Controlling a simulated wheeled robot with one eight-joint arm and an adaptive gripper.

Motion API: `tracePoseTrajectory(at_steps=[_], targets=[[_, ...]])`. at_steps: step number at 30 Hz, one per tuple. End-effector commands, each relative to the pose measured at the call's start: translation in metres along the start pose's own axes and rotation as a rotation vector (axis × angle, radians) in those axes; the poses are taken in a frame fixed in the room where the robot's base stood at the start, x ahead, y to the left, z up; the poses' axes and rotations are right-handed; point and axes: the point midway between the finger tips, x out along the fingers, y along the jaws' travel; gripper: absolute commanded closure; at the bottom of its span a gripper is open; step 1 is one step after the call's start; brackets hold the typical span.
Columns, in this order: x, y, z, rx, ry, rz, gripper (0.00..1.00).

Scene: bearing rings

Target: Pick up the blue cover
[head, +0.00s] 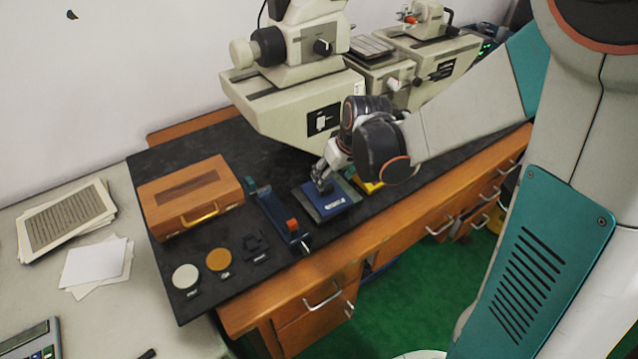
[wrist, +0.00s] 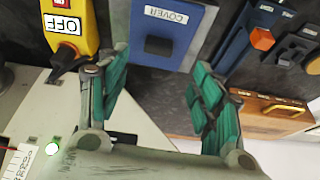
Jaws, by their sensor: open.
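The blue cover (head: 345,205) lies on the dark bench top, on or in a grey-green base, with a white label on it. In the wrist view the cover (wrist: 181,52) is at the top centre, with the label COVER and a dark knob. My gripper (head: 325,185) is over the cover in the head view. In the wrist view my gripper (wrist: 155,90) has its two green fingers spread apart with nothing between them. The fingertips lie just short of the cover's near edge in that picture. I cannot tell the height gap, and the arm hides part of the area behind.
A yellow switch box (wrist: 88,30) marked OFF is close beside the cover. A blue fixture with an orange block (head: 292,225) stands on the other side. A wooden case (head: 190,197), round discs (head: 218,260) and beige machines (head: 300,90) are around.

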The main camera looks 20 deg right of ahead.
Motion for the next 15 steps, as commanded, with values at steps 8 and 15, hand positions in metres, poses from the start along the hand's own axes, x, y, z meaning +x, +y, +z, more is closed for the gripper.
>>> tracePoseTrajectory(at_steps=[8, 15], targets=[[0.028, 0.000, 0.000, -0.001, 0.000, 0.000, 0.40], [0.049, 0.002, 0.001, -0.001, 0.000, 0.000, 0.40]])
